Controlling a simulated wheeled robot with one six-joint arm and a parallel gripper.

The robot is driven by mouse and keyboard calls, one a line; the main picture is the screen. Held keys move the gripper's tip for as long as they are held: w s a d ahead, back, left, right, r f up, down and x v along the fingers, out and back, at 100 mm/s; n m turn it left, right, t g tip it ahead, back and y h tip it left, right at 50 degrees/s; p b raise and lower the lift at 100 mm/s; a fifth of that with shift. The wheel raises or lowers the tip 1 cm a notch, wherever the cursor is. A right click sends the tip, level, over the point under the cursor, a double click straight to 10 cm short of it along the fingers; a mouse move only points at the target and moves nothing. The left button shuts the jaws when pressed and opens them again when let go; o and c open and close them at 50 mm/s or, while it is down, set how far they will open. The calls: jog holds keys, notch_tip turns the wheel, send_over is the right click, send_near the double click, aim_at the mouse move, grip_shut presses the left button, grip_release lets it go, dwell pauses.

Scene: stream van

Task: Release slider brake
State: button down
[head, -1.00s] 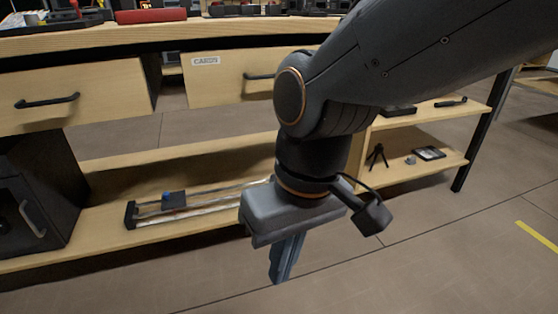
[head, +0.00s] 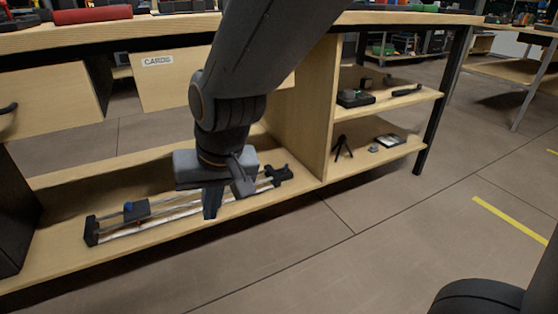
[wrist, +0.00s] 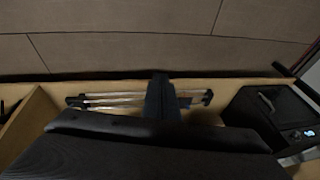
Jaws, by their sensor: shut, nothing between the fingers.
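The camera slider (head: 160,220) lies on the low wooden shelf, with two pale rails between black end blocks. Its carriage (head: 137,210) is a dark block near the left end, with a small blue knob (head: 129,206) on top and a small red part at its base. My gripper (head: 211,213) points down in front of the slider's middle, to the right of the carriage, and hides part of the rails. Its fingers are shut and empty. In the wrist view the slider's rails (wrist: 112,99) pass behind my gripper (wrist: 160,82), and the carriage is mostly hidden.
The low shelf (head: 270,213) has an upright divider (head: 305,115) on its right. A small tripod (head: 343,147) stands beyond it. A drawer labelled CARDS (head: 165,80) hangs open above the slider. A black cabinet (wrist: 270,107) stands beside the shelf. The floor in front is clear.

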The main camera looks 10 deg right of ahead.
jog(key=w+d+f+m+t, duration=0.1)
jog(key=w+f+m+t, duration=0.25)
jog(key=w, duration=0.85)
jog(key=w+d+f+m+t, duration=0.1)
jog(key=w+f+m+t, duration=0.2)
jog(key=w, duration=0.9)
jog(key=w+d+f+m+t, duration=0.2)
jog(key=w+d+f+m, duration=0.1)
jog(key=w+f, duration=0.3)
jog(key=w+d+f+m+t, duration=0.1)
jog(key=w+d+f+m, duration=0.2)
jog(key=w, duration=0.4)
jog(key=w+d+f+m+t+h, duration=0.1)
jog(key=w+d+f+m+t, duration=0.3)
jog(key=d+f, duration=0.6)
jog(key=s+d+f+m+t+h, duration=0.1)
jog(key=s+d+f+m+t, duration=0.1)
jog(key=d, duration=0.3)
jog(key=s+d+f+m+t+h+b, duration=0.1)
jog(key=s+d+f+m+t, duration=0.1)
jog(key=s+d+f+m, duration=0.1)
jog(key=s+d+f, duration=0.1)
jog(key=s+d, duration=0.1)
jog(key=d, duration=0.1)
jog(key=shift+s+f, duration=0.2)
jog(key=shift+f, duration=0.15)
jog(key=shift+t, duration=0.25)
